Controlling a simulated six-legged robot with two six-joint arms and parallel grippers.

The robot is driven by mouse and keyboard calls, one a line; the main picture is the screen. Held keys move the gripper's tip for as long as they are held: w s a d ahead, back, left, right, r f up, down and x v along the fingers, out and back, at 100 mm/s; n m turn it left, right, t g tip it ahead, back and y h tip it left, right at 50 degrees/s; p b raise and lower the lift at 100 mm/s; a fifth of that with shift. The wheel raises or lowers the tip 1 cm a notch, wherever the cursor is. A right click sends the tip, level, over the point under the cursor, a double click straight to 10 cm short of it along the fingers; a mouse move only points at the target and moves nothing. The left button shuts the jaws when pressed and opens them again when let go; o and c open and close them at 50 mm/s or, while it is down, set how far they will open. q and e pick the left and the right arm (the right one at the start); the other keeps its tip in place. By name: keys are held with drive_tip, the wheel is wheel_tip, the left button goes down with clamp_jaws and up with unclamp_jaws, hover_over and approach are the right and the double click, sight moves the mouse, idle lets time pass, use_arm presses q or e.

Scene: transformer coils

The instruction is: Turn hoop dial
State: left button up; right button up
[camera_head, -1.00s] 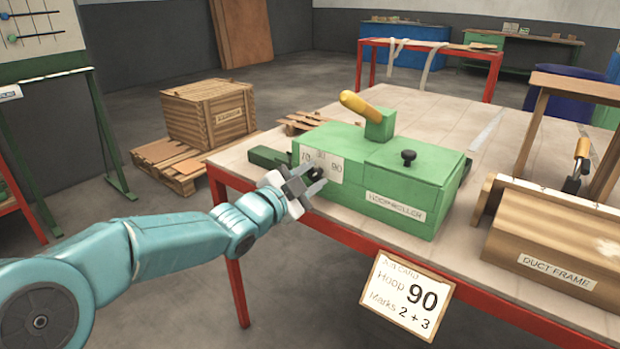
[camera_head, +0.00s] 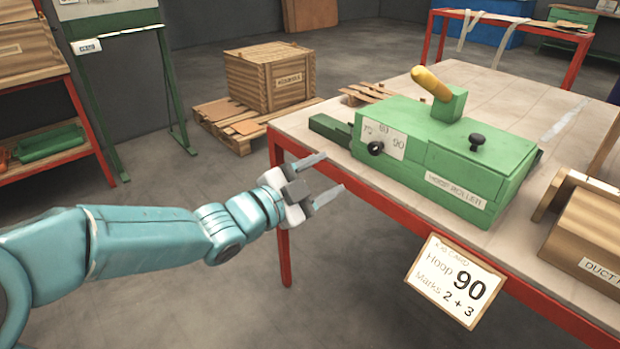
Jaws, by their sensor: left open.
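The green hoop roller (camera_head: 440,160) stands on the table, with a yellow-handled lever (camera_head: 432,84) on top. Its left end carries a white dial plate (camera_head: 383,138) with 70, a middle number that looks like 80, and 90. The black dial knob (camera_head: 375,148) sits at the plate's lower edge; which mark it points to is too small to tell. My left gripper (camera_head: 334,174) is open and empty, left of the knob and apart from it, by the table's front-left corner. The job card (camera_head: 455,281) on the table's front edge reads Hoop 90, Marks 2 + 3. My right gripper is not seen.
A wooden duct frame (camera_head: 590,235) lies right of the roller. A crate on a pallet (camera_head: 270,78) stands behind on the floor. A shelf with green items (camera_head: 50,143) is at the left.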

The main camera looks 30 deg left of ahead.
use_arm(q)
drive_tip(key=v, duration=0.3)
idle(0.5)
drive_tip(key=d+f+n+g, duration=0.2)
drive_tip(key=d+f+g, duration=0.25)
drive_tip(key=f, duration=0.95)
drive_tip(key=d+f+n+g, duration=0.3)
drive_tip(key=d+f, duration=0.2)
drive_tip(key=f, duration=1)
drive_tip(key=s+d+f+n+g+y, duration=0.25)
drive_tip(key=s+f+n+g, duration=0.65)
drive_tip(key=s+f, duration=1)
wheel_tip(320, 180, up, 29)
drive_tip(key=s+n+p, duration=0.1)
drive_tip(key=p, duration=2.6)
drive_tip(key=shift+s+f+p, duration=0.25)
drive_tip(key=shift+s+p, duration=0.05)
drive_tip(key=shift+p, duration=0.05)
